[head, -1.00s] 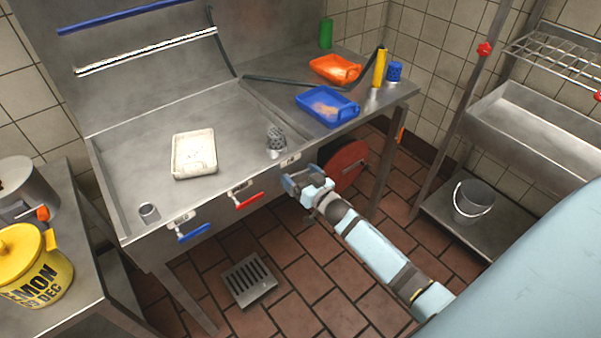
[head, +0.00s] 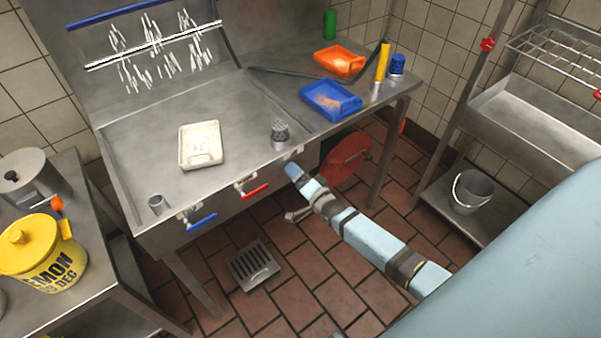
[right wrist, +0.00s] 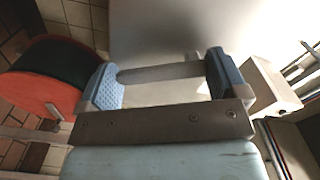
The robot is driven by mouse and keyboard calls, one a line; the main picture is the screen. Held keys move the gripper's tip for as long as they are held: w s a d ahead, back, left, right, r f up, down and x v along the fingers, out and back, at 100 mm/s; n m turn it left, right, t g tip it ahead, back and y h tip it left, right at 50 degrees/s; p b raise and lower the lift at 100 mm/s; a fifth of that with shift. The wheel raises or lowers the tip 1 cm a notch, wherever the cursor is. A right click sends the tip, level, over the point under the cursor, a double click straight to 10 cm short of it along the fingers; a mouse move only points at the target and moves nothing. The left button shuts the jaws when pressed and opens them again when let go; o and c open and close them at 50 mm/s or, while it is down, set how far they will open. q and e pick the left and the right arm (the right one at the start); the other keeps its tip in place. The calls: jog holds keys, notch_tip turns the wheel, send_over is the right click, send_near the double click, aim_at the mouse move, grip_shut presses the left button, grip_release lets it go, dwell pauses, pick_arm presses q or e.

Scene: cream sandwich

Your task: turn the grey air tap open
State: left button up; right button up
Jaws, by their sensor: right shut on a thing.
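The grey air tap is on the front of the steel sink, right of the red one. In the right wrist view its grey lever (right wrist: 160,73) lies across between my two blue finger pads. My right gripper (head: 291,170) is at that tap, under the sink's front edge, and is shut on the lever (right wrist: 165,85). In the head view the gripper and arm hide the lever. White streaks (head: 163,62) spray from the white perforated bar (head: 150,48) on the back panel. My left gripper is not in view.
A red-handled tap (head: 255,190) and a blue-handled tap (head: 201,222) are to the left on the same front. A red hose reel (head: 346,160) hangs just right of my gripper. A white tray (head: 201,145) lies in the sink. A floor drain (head: 254,267) is below.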

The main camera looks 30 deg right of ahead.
jog(key=shift+s+a+f+m+b, duration=0.1)
jog(key=shift+a+m+b, duration=0.2)
jog(key=shift+m, duration=0.95)
jog(key=shift+a+f+m+b, duration=0.15)
jog(key=shift+a+m, duration=0.25)
jog(key=shift+m, duration=1.15)
jog(key=o, duration=1)
jog(key=shift+c, duration=0.2)
jog(key=shift+r, duration=0.1)
jog(key=s+d, duration=0.1)
jog(key=s, duration=1.2)
jog(key=shift+s, duration=0.4)
